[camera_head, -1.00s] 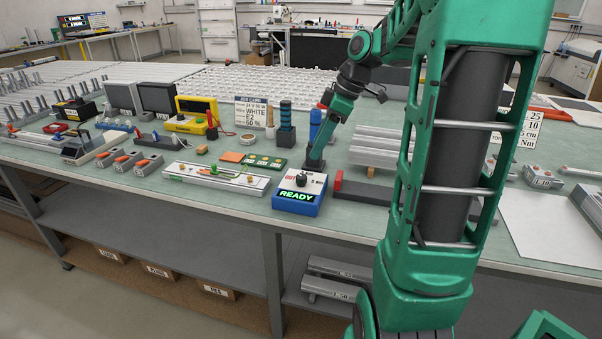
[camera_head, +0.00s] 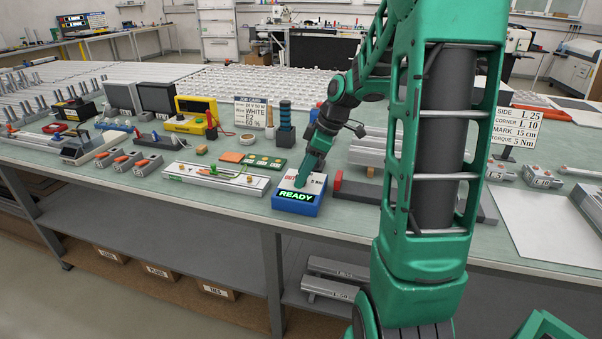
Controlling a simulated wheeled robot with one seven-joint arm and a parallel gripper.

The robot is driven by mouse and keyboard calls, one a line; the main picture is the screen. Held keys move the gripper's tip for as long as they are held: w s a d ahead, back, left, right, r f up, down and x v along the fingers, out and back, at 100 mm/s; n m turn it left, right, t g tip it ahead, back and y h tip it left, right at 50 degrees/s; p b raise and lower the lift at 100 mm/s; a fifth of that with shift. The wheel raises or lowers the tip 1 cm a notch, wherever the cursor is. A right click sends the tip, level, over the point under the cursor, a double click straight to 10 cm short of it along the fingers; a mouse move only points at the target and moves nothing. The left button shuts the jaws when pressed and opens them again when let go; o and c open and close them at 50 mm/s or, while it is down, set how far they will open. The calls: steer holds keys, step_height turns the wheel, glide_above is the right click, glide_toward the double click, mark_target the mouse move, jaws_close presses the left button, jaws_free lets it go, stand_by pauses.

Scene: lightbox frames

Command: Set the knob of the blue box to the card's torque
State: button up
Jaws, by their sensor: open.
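The blue box (camera_head: 296,208) stands near the front edge of the bench. Its lit green display reads READY, and its top is white with red and dark markings. My gripper (camera_head: 302,184) is open and points down at the box's top, where the knob was seen a second ago. The knob is now hidden behind my gripper, so its setting and any contact cannot be told. The card (camera_head: 514,127) stands at the right of the bench and reads SIDE L 25, CORNER L 10, MARK 15 cm, TORQUE 5 Nm.
A green board (camera_head: 264,162) and a pale fixture (camera_head: 216,178) lie left of the box. A dark red-ended bar (camera_head: 360,192) lies just right of it. Another card (camera_head: 251,112) stands behind. A white sheet (camera_head: 540,225) covers the right of the bench.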

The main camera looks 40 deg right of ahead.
steer(key=c, duration=1)
steer(key=shift+m, duration=0.4)
steer(key=m, duration=0.2)
steer(key=m+t+h, duration=0.1)
steer(key=shift+s+a+r+m+h, duration=0.1)
steer(key=shift+a+m+h, duration=0.1)
steer(key=shift+m+h, duration=0.15)
steer(key=m+h, duration=0.1)
steer(key=m, duration=0.1)
steer(key=m+h, duration=0.1)
steer(key=m, duration=0.2)
steer(key=shift+a+m, duration=0.2)
steer(key=shift+m, duration=0.15)
steer(key=m+h, duration=0.1)
steer(key=m, duration=0.1)
steer(key=m+h, duration=0.1)
steer(key=m, duration=0.2)
steer(key=shift+a, duration=0.15)
steer(key=m+g, duration=0.1)
steer(key=m, duration=0.1)
steer(key=m+h, duration=0.1)
steer(key=m, duration=0.2)
steer(key=shift+w+a+g, duration=0.15)
steer(key=shift+w+g, duration=0.05)
steer(key=shift+g, duration=0.2)
steer(key=shift+m, duration=0.3)
